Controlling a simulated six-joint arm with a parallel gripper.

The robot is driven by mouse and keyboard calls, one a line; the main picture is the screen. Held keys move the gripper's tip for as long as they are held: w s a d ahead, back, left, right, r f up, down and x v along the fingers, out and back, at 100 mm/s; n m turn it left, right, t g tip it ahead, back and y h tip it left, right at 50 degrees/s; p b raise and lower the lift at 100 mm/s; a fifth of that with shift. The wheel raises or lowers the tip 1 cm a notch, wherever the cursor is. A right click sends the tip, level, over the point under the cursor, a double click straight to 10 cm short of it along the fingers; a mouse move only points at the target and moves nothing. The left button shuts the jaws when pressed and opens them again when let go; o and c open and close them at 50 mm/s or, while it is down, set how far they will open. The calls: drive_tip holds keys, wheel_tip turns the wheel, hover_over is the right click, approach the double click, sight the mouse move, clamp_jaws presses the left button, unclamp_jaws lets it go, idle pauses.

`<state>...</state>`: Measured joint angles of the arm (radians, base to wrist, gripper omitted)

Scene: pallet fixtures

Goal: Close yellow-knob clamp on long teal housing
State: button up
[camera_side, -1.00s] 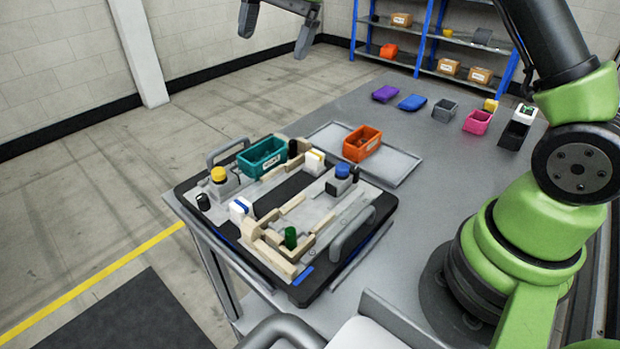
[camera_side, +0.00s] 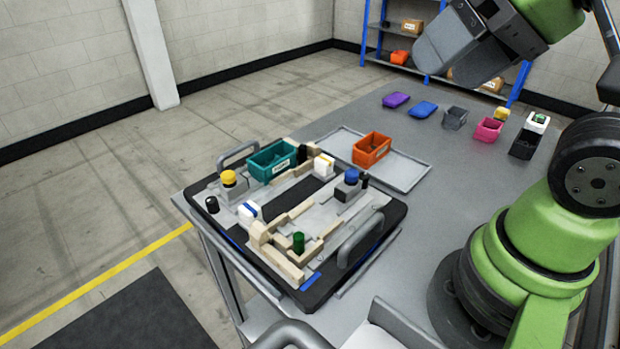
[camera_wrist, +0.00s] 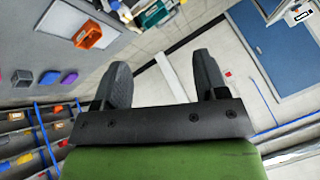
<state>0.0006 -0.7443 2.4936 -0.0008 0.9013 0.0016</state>
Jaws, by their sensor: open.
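The teal housing (camera_side: 262,170), an open box with a white label, sits at the back of the fixture pallet (camera_side: 312,296). The yellow-knob clamp (camera_side: 229,177) stands just left of the housing, on a grey block. I cannot tell from its small image whether it is open or closed. In the wrist view, a teal part (camera_wrist: 154,15) shows at the top edge, partly cut off. My gripper (camera_wrist: 162,82) is open and empty, fingers wide apart, with nothing between them but distant floor. In the side view my gripper is up at the top right, away from the pallet.
The pallet also carries a blue-knob clamp (camera_side: 351,175), a green cylinder (camera_side: 298,242), wooden blocks and two grey handles. An orange bin (camera_side: 371,150) stands on a grey tray (camera_side: 412,172) behind it. Several small coloured bins line the table's far side. A shelf (camera_side: 375,40) stands beyond.

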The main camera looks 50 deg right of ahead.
drive_tip(key=shift+c, duration=0.9)
drive_tip(key=n+g+y, duration=0.1)
drive_tip(key=n+g, duration=0.3)
drive_tip(key=n, duration=0.9)
hover_over(228, 173)
drive_tip(key=s+d, duration=0.3)
wheel_tip(228, 173, down, 15)
drive_tip(key=x, duration=1)
drive_tip(key=shift+a, duration=0.1)
